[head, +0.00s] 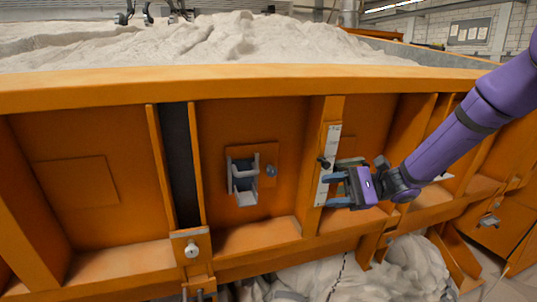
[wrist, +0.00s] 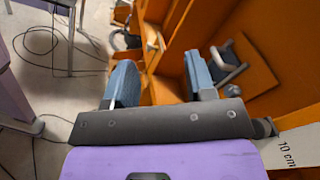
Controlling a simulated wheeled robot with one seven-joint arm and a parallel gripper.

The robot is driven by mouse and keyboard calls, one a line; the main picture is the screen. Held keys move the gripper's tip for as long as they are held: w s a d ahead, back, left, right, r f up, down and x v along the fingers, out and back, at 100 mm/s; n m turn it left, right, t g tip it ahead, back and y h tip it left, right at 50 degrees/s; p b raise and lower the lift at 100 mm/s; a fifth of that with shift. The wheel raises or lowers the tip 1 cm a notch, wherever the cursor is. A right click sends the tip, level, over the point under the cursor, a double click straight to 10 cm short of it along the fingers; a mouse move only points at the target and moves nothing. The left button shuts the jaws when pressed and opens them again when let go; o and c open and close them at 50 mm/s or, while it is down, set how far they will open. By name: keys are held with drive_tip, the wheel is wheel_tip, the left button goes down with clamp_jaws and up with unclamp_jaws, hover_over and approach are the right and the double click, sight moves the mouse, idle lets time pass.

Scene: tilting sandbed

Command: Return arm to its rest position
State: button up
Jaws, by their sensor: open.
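My gripper (head: 332,189) is at the end of my purple arm, in front of the orange side wall of the sandbed (head: 270,85) in the head view. It points left, beside an upright post with a white scale strip (head: 328,165). In the wrist view my gripper's two blue-grey fingers (wrist: 160,85) stand well apart with nothing between them. A grey bracket with a handle (head: 243,182) is fixed on the wall to the left of my gripper. It also shows in the wrist view (wrist: 228,65), beyond the right finger. Whether the fingers touch the post is unclear.
Pale sand (head: 210,40) fills the bed above the wall. A round knob (head: 272,170) sits beside the bracket. A latch plate (head: 191,247) is at the lower left. White bulky material (head: 350,280) lies below the wall. Cables (wrist: 45,50) run over the floor in the wrist view.

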drive_tip(key=s+d+r+n+h, duration=0.2)
drive_tip(key=s+n+h, duration=0.1)
drive_tip(key=s+h, duration=0.3)
drive_tip(key=s+d+r+n+h, duration=0.15)
drive_tip(key=s+h, duration=0.25)
drive_tip(key=s, duration=0.4)
drive_tip(key=s+d+r+n+t+h, duration=0.2)
drive_tip(key=s+d+r+t+h, duration=0.1)
drive_tip(key=s+d+h, duration=0.1)
drive_tip(key=s+d+r+n+t+h, duration=0.2)
drive_tip(key=s+d+r+t+h, duration=0.1)
drive_tip(key=s+d, duration=0.4)
drive_tip(key=shift+s+d+r+t+h, duration=0.35)
drive_tip(key=shift+s+r+t, duration=0.35)
drive_tip(key=shift+s, duration=0.45)
